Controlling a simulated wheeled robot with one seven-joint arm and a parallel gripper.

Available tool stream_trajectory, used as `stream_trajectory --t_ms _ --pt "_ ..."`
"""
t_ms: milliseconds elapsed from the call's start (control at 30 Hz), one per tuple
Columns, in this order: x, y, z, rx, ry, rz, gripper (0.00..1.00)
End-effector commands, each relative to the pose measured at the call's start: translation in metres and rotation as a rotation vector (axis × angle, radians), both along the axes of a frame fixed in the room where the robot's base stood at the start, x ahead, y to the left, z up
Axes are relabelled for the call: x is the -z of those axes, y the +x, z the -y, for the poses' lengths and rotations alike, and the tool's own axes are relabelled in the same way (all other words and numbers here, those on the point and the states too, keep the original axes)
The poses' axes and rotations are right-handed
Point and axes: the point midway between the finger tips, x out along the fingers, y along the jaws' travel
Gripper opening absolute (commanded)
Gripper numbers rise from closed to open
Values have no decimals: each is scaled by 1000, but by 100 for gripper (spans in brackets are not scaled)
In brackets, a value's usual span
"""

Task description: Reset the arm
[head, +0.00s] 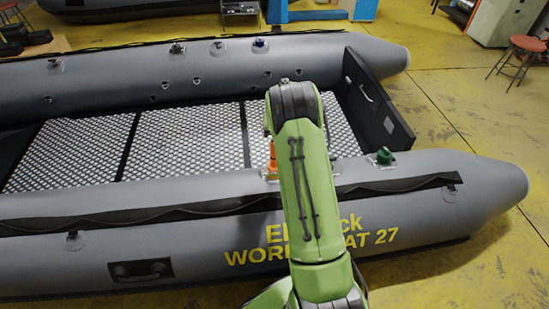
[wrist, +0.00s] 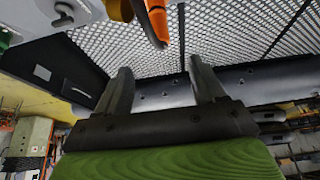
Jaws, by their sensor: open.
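My green arm reaches over the near tube of a grey inflatable boat (head: 120,195) in the head view. My gripper is hidden behind the arm there. In the wrist view my gripper (wrist: 160,85) is open, with two dark fingers apart and nothing between them. An orange pointed thing (wrist: 156,20) hangs into the top of the wrist view, beyond the fingers and apart from them. In the head view an orange piece (head: 273,158) shows just left of my arm, at the near tube.
A green fitting (head: 384,156) sits on the near tube right of my arm. The dark transom (head: 375,105) closes the boat's right end. The perforated deck (head: 180,135) is bare. Red stools (head: 525,45) and a cabinet stand at the back right. Yellow floor lies open at right.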

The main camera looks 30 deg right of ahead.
Motion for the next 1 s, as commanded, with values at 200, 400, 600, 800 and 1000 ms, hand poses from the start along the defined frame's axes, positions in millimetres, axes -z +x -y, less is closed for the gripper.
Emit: stream_trajectory --t_ms 200,400,600,800,1000 --pt "0 0 0 0 0 0 69" --pt "0 0 0 0 0 0 69" --pt "-20 -1 -11 -11 2 9 69" --pt "-125 -39 -83 -87 21 33 69" --pt "-205 -121 -163 -200 36 43 69"
